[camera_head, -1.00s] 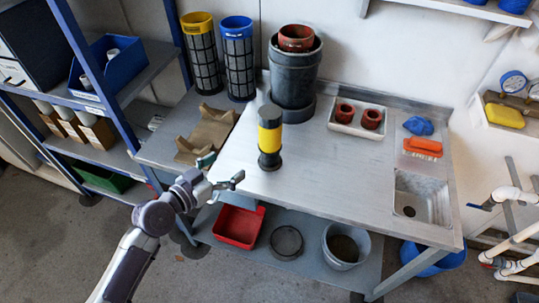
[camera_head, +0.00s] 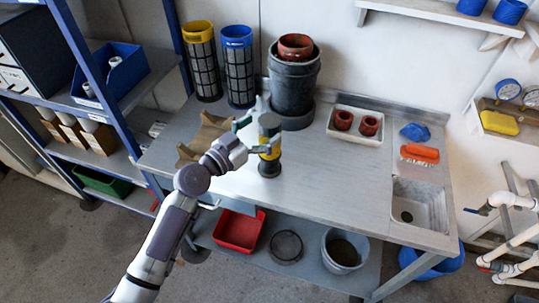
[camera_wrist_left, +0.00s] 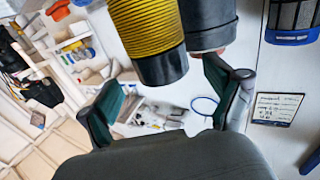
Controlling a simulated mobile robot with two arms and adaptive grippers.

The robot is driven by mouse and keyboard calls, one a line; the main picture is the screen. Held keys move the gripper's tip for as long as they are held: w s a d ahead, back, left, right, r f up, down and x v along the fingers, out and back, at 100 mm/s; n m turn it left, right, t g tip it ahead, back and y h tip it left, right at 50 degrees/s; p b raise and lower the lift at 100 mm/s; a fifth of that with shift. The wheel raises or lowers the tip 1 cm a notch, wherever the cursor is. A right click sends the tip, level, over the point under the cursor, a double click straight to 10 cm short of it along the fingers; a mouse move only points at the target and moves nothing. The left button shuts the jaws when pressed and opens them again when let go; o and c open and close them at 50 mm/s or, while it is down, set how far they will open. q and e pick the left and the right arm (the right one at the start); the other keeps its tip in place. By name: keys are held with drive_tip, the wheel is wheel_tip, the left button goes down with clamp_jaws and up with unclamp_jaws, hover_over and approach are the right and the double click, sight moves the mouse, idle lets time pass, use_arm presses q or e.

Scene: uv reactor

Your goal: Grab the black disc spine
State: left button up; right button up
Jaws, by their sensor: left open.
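A black and yellow upright cylinder (camera_head: 270,133), the only thing that looks like a black spine, stands on the grey bench (camera_head: 330,190). It has a dark top and a dark foot. My left gripper (camera_head: 253,136) is open beside its left side at mid height, with one finger overlapping it in the head view. In the left wrist view, the yellow ribbed body and black end of the cylinder (camera_wrist_left: 150,28) show just beyond and between the spread fingers (camera_wrist_left: 160,82). I cannot tell whether they touch it. My right gripper is not in view.
A dark grey bucket (camera_head: 292,85) with a red pot stands close behind. Two mesh filter cylinders, yellow-topped (camera_head: 202,62) and blue-topped (camera_head: 238,68), stand at the back left. A brown cradle (camera_head: 200,138) lies left. A white tray (camera_head: 355,137) holds two red pots. The bench front is clear.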

use_arm(q)
drive_tip(key=x, duration=0.3)
drive_tip(key=shift+w+d+f, duration=0.1)
drive_tip(key=shift+w+d, duration=0.05)
drive_tip(key=shift+w, duration=0.2)
drive_tip(key=shift+s, duration=0.1)
clamp_jaws()
